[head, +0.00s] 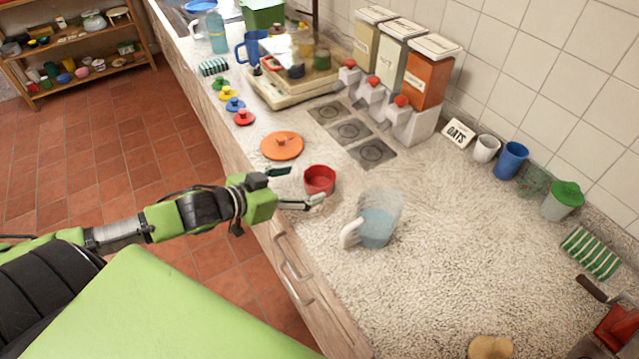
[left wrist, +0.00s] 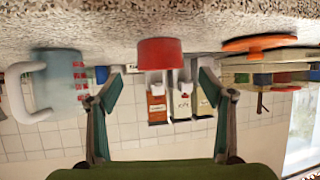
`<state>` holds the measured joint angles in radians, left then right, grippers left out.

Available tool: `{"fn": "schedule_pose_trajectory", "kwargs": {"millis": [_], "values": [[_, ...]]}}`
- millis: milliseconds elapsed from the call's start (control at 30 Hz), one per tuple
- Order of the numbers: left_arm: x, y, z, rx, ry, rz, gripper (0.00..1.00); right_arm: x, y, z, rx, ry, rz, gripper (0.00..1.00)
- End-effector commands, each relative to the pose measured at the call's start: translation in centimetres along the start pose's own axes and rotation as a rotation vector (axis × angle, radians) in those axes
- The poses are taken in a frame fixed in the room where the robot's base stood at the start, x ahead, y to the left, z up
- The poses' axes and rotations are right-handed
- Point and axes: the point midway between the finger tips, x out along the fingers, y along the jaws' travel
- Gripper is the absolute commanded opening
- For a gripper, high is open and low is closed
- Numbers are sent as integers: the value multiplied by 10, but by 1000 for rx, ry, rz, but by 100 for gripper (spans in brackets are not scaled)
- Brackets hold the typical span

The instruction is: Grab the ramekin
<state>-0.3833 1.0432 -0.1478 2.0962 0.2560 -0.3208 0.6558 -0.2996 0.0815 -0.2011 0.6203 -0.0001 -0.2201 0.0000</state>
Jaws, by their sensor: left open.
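The ramekin (head: 320,180) is a small red round dish standing upright on the speckled counter, near its front edge. In the left wrist view, which is upside down, the red ramekin (left wrist: 160,53) shows straight ahead between the fingers. My left gripper (head: 304,186) is open and empty, low over the counter edge. Its two fingertips point at the ramekin, one toward each side of it; I cannot tell whether they touch it. The left gripper also shows in the left wrist view (left wrist: 158,88) with its fingers spread wide. My right gripper is not in view.
A clear pitcher (head: 379,220) with a white handle stands close to the right of the ramekin. An orange lidlike disc (head: 283,145) lies behind it. Dispensers (head: 390,85) stand at the wall. The counter (head: 450,260) is clear right of the pitcher.

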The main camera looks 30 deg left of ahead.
Motion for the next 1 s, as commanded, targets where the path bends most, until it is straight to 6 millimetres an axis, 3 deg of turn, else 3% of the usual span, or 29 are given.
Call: {"fn": "schedule_pose_trajectory", "kwargs": {"millis": [467,800,1000], "values": [[26,0,-2,-1,2,0,74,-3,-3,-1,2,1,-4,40],[64,-1,-1,-1,2,1,74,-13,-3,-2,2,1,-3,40],[72,0,1,1,0,2,74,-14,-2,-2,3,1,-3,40]]}}
